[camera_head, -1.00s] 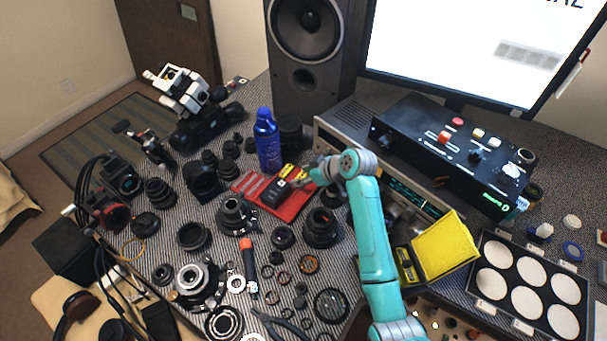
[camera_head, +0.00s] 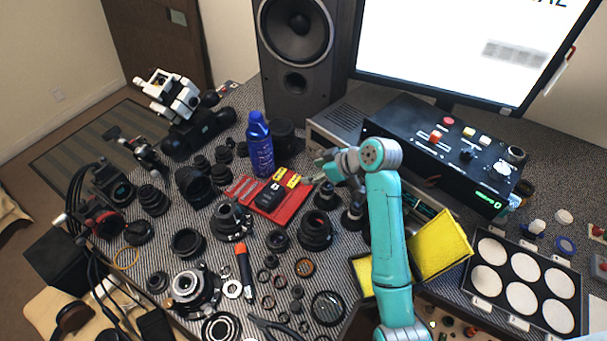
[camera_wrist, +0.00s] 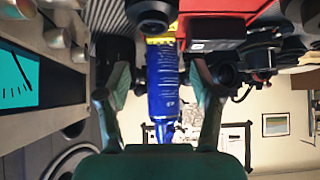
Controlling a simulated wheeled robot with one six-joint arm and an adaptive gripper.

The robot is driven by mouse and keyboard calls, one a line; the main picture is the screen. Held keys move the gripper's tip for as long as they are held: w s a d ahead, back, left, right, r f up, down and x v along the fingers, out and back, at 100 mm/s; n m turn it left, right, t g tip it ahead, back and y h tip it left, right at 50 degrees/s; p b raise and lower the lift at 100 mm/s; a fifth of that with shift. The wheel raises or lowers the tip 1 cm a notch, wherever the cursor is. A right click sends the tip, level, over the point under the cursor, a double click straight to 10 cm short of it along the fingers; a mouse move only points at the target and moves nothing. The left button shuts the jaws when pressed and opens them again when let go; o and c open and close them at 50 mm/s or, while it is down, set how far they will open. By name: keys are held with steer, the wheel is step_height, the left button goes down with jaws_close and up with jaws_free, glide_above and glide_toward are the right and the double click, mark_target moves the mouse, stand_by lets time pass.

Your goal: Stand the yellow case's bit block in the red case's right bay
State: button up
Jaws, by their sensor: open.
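The red case (camera_head: 292,208) lies open on the striped table, left of my gripper (camera_head: 324,172). In the wrist view, a yellow-marked block (camera_wrist: 160,40) shows beside the red case (camera_wrist: 222,28). My gripper, also in the wrist view (camera_wrist: 161,78), is open with nothing between its fingers. The yellow case (camera_head: 438,246) stands open at the right, its inside largely hidden by my arm.
A blue can (camera_head: 260,145) stands behind the red case. Dark lenses (camera_head: 315,230) crowd in front. A black control box (camera_head: 445,150) and an instrument stand at the right. A speaker (camera_head: 297,50) stands behind.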

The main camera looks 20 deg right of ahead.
steer(key=shift+v, duration=1.75)
